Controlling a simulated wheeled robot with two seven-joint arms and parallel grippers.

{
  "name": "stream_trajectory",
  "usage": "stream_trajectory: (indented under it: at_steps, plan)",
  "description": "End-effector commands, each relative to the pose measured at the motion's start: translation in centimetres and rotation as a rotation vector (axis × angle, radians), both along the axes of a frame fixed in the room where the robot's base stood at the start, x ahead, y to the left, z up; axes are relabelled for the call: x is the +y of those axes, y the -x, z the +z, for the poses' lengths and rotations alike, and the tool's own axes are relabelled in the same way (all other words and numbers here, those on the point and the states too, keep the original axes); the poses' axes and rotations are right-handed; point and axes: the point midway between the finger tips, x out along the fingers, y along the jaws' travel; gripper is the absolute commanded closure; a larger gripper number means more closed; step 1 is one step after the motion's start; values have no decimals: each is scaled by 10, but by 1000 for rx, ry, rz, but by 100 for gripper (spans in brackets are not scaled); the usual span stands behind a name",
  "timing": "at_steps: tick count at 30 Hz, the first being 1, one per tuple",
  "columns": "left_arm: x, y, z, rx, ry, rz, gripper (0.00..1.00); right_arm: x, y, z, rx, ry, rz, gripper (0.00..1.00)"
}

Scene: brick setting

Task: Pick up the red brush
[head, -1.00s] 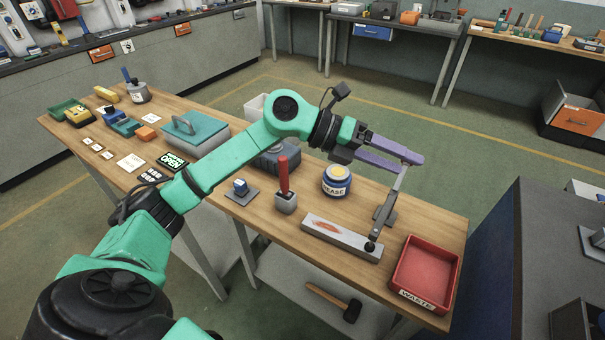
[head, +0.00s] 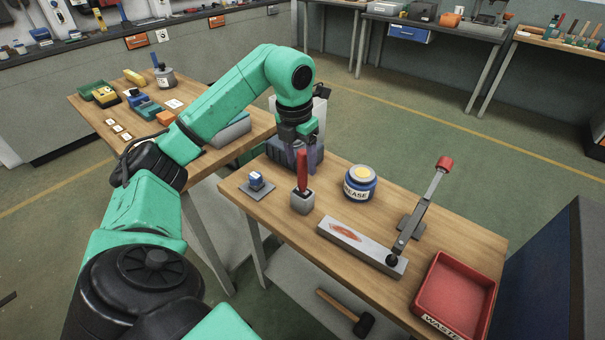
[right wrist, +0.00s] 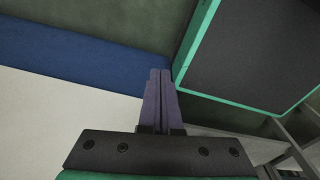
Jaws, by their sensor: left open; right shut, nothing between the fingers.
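The red brush (head: 302,172) stands upright, its red handle up, in a small grey block-shaped holder (head: 302,203) on the wooden bench. Its bristles are not visible. My left gripper (head: 303,168) points down at the brush handle, with its purple fingers partly hidden behind the handle. It is open; I cannot tell whether the fingers are around the handle or just behind it. My right gripper (right wrist: 160,75) shows only in the right wrist view, shut and empty, away from the brush.
Right of the brush are a blue grease jar (head: 359,184), a grey plate (head: 345,237) with a reddish mark, a lever with a red knob (head: 445,163) and a red waste tray (head: 456,288). A dark box is behind.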

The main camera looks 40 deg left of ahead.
Motion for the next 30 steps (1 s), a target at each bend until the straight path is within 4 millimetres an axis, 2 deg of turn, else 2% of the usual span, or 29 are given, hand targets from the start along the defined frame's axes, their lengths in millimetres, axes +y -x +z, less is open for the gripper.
stream_trajectory:
  at_steps: [1, 4, 11, 14, 16, 17, 26, 30]
  plan:
    - [0, -2, -8, 6, 2, -1, 35, 0, 0, 5, 0, 1, 0, 100]
    - [0, -4, -25, 5, 0, -2, 35, -2, 0, 4, 0, 2, 1, 100]
    - [0, -5, -28, -1, 1, -2, 35, -2, -1, 4, -2, 3, 1, 100]
    - [0, -5, -28, 0, 1, -2, 69, -2, -1, 4, -2, 3, 1, 100]
    - [0, -5, -28, 0, 1, -2, 96, -2, -1, 4, -2, 3, 1, 100]
    - [0, -5, -28, 0, 1, -2, 100, -2, -1, 4, -3, 3, 1, 100]
    - [0, -5, -27, -1, 2, -2, 100, -2, -2, 4, -3, 3, 1, 100]
    - [0, -6, -17, -3, 2, -2, 100, -2, -2, 4, -4, 2, 1, 100]
